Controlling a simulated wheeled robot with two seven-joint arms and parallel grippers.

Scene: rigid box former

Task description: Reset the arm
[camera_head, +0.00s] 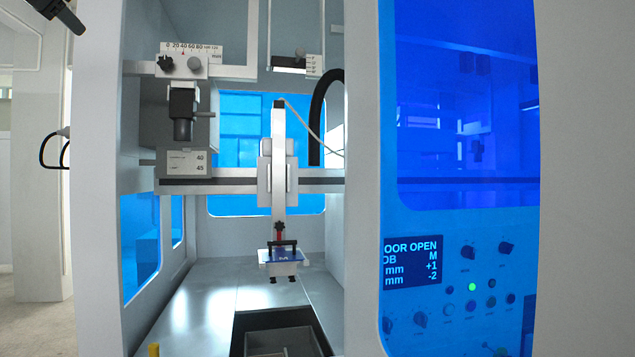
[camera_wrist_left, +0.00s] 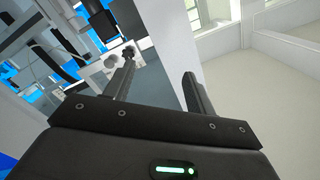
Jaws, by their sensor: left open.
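My left gripper (camera_head: 62,14) shows at the top left corner of the head view, outside the machine and left of its pale front post. Only its dark end is in the picture. In the left wrist view its two dark fingers (camera_wrist_left: 158,68) stand apart with nothing between them. The fingers point toward the machine's pale post, with the machine's inside to the left and pale floor to the right. My right gripper is in neither view.
The box former's bay (camera_head: 225,285) is open at the front. Inside hangs a vertical arm (camera_head: 279,180) with a blue-topped head (camera_head: 281,256), above a dark recess (camera_head: 282,318). A blue panel with a display (camera_head: 411,262) reading "OOR OPEN" stands at the right. Free room lies left of the machine.

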